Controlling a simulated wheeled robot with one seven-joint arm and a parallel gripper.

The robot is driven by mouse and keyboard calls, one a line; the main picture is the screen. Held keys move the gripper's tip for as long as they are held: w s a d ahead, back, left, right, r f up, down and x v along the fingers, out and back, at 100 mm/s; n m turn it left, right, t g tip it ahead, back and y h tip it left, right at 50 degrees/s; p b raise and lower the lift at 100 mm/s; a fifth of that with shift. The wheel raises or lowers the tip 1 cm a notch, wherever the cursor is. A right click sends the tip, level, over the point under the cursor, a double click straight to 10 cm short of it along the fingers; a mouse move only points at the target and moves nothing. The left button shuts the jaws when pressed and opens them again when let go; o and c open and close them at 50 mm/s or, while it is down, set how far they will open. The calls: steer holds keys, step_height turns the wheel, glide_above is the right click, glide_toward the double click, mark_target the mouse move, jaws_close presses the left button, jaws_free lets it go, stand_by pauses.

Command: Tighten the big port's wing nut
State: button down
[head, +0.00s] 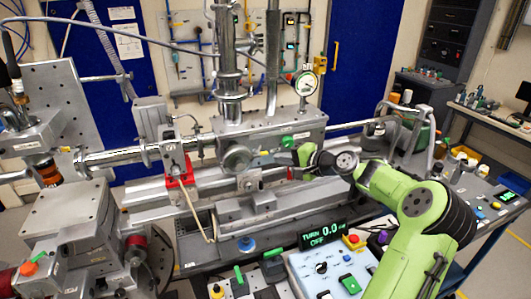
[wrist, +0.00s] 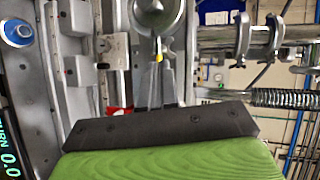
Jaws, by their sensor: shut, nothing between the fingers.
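The big port looks like the round grey metal disc (head: 236,158) on the front of the long metal chamber (head: 300,128). A similar round disc shows at the top of the wrist view (wrist: 157,12). I cannot make out the wing nut clearly. A small yellow spot (wrist: 158,58) shows just below the disc in the wrist view. My gripper (wrist: 160,72) is shut and empty, its grey fingers pointing towards the disc. In the head view it reaches in from the right, its fingers small and hard to separate from the chamber. Contact cannot be told.
A display (head: 324,234) reads "TURN 0.0" and "OFF". A control box (head: 330,268) stands in front of the chamber. A red clamp bracket (head: 179,170) sits left of the disc. A dial gauge (head: 305,84) stands above. A pipe (head: 120,157) runs left.

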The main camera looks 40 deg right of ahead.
mark_target(256, 152)
steer(key=x, duration=0.5)
steer(key=r+p+x, duration=0.1)
steer(key=x, duration=0.1)
steer(key=shift+w+a, duration=0.15)
steer(key=shift+w, duration=0.15)
